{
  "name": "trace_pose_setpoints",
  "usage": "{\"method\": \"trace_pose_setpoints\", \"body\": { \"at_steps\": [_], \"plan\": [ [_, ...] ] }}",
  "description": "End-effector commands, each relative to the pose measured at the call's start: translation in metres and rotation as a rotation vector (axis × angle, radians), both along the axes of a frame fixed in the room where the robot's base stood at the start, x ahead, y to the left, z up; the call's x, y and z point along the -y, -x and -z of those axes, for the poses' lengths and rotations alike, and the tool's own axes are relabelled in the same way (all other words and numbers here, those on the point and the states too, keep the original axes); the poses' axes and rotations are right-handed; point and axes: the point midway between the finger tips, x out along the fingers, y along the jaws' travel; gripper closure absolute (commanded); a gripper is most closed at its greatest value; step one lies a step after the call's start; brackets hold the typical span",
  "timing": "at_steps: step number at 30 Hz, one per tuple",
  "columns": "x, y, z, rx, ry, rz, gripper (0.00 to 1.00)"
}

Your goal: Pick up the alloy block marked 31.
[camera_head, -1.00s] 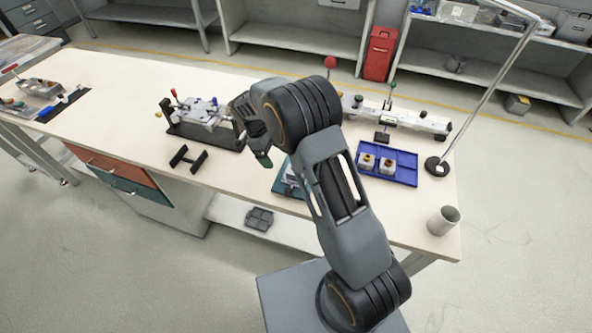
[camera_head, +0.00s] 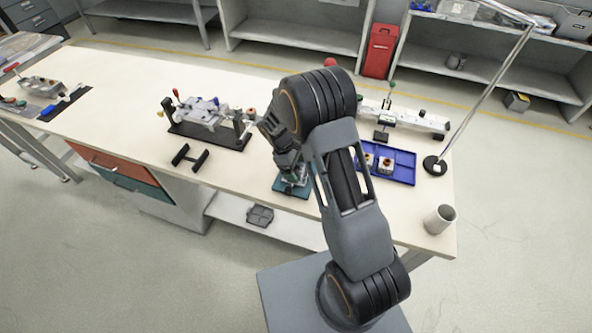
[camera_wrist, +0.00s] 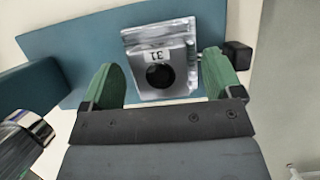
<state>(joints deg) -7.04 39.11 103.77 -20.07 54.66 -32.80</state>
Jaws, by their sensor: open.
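The alloy block marked 31 (camera_wrist: 158,62) is a silvery block with a dark round hole, its number upside down in the wrist view. It rests on a teal plate (camera_wrist: 70,42), which also shows in the head view (camera_head: 291,190) near the table's front edge. My gripper (camera_wrist: 162,85) is open, with green fingers on the left and right of the block's near part. There is a gap at the left finger; the right finger is close to the block, and I cannot tell if it touches. In the head view my gripper (camera_head: 292,178) is over the plate, hiding most of the block.
A blue tray (camera_head: 404,174) with small blocks, a grey cup (camera_head: 439,219) and a lamp base (camera_head: 434,166) are to the right. A clamp fixture (camera_head: 205,118) and a black H-shaped piece (camera_head: 190,157) are to the left. A small dark knob (camera_wrist: 237,55) sits right of the block.

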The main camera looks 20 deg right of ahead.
Motion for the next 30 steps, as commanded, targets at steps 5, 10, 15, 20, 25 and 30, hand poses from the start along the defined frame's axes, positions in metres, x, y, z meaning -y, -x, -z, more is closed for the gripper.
{"method": "trace_pose_setpoints", "body": {
  "at_steps": [5, 10, 15, 20, 25, 30],
  "plan": [
    [0.0004, 0.0003, 0.0018, 0.0, 0.0, 0.0, 0.15],
    [0.0003, 0.0002, 0.0016, 0.001, -0.001, 0.0, 0.23],
    [0.0003, 0.0001, 0.0014, 0.001, 0.0, 0.0, 0.4],
    [0.0002, 0.0, 0.0013, 0.001, 0.0, 0.0, 0.55],
    [0.0002, 0.0, 0.0014, 0.001, 0.0, 0.0, 0.71],
    [0.0001, -0.0002, 0.0009, 0.001, 0.0, 0.0, 0.81]
  ]
}}
